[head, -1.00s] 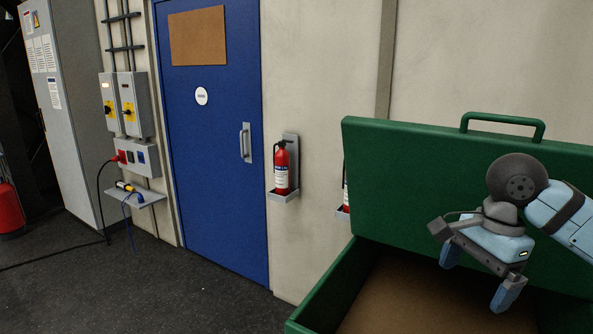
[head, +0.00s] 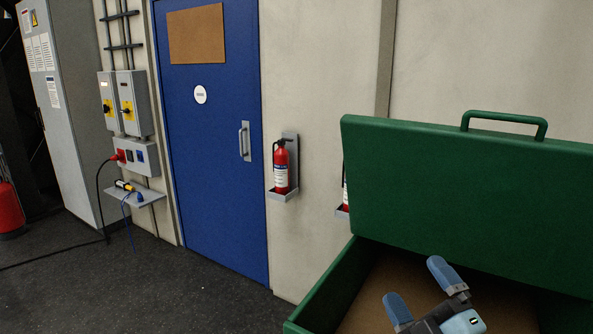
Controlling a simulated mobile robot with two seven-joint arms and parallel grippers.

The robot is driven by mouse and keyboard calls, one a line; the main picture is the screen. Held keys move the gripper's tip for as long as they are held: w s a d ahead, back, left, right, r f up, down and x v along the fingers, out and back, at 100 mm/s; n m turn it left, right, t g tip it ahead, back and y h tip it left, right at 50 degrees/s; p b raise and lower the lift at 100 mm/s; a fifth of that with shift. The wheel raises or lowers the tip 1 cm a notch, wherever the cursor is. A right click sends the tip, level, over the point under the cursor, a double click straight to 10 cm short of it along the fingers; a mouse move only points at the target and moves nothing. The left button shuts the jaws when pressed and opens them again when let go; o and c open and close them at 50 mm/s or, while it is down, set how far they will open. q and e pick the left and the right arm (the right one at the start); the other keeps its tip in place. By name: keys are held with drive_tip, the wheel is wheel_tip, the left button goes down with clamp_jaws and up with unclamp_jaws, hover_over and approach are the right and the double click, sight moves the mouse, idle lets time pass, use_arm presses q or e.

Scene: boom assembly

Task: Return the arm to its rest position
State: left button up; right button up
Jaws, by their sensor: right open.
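My right gripper (head: 420,288) shows at the lower right of the head view. Its two blue fingers are spread apart and point up and to the left, with nothing between them. It appears in front of the open green box (head: 328,290), over the view of its brown floor. Most of my right arm is out of the picture below the gripper. My left gripper is not in view.
The green box's raised lid (head: 450,190) has a handle (head: 505,122) on top. A fire extinguisher (head: 281,168) hangs on the wall beside a blue door (head: 208,130). A small shelf (head: 142,196) sits below switch boxes (head: 125,103). The dark floor (head: 190,290) at front left is clear.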

drive_tip(key=s+d+f+m+g+h, duration=0.3)
drive_tip(key=d+f+m+g+h, duration=0.15)
drive_tip(key=f+m+h, duration=0.4)
drive_tip(key=s+d+f+m+g, duration=0.2)
drive_tip(key=s+f+m+g, duration=0.3)
drive_tip(key=s+f, duration=0.5)
drive_tip(key=s+d+f+m+g, duration=0.2)
drive_tip(key=s+f+m+g, duration=0.1)
drive_tip(key=s+f+g, duration=0.6)
drive_tip(key=w+a+f+n+t+y+p, duration=0.1)
drive_tip(key=w+a+f+t+y+p, duration=0.2)
drive_tip(key=a+f+t, duration=0.4)
drive_tip(key=shift+w+f+t+y+p, duration=0.45)
drive_tip(key=shift+w+f+t, duration=0.45)
drive_tip(key=shift+f, duration=0.85)
drive_tip(key=shift+w, duration=0.15)
